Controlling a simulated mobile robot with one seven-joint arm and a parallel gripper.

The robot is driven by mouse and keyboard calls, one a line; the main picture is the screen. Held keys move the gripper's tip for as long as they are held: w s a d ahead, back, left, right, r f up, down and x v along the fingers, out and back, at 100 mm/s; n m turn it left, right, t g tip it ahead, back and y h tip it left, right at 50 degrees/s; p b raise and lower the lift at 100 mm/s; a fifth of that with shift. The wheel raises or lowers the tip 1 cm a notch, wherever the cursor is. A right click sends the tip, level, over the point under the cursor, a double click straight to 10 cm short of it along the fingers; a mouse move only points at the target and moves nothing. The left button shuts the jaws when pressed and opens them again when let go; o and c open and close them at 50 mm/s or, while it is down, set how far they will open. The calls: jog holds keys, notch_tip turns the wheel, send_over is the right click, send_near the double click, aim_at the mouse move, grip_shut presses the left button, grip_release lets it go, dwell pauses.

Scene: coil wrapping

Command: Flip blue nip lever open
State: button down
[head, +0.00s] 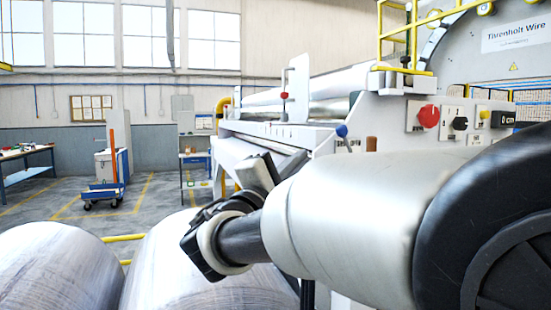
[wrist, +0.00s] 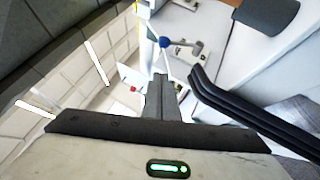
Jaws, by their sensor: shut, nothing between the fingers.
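The blue nip lever (head: 342,130) shows its round blue knob at the upper end of a short arm, on the near side of the white machine. In the wrist view its blue knob (wrist: 165,42) is ahead of the fingertips, with a pale arm running right to a grey pivot. My gripper (head: 266,160) is to the left of the lever in the head view, its fingers pointing up. In the wrist view my gripper (wrist: 160,78) is shut and empty, with a visible gap to the knob. My forearm covers the machine below the lever.
A red-knobbed lever (head: 284,96) stands farther back on the machine. A panel with a red button (head: 428,116) is to the right. Large wrapped coils (head: 55,268) fill the lower left. A blue cart (head: 104,185) stands on the open floor behind.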

aim_at(347, 146)
jog(key=x, duration=0.3)
jog(key=d+p+x, duration=0.1)
jog(key=x, duration=0.2)
jog(key=s+x, duration=0.1)
jog(key=x, duration=0.2)
jog(key=shift+d+r+p, duration=0.25)
jog(key=shift+r+p, duration=0.05)
jog(key=shift+w+d+r, duration=0.1)
jog(key=shift+d, duration=0.45)
jog(key=shift+r, duration=0.1)
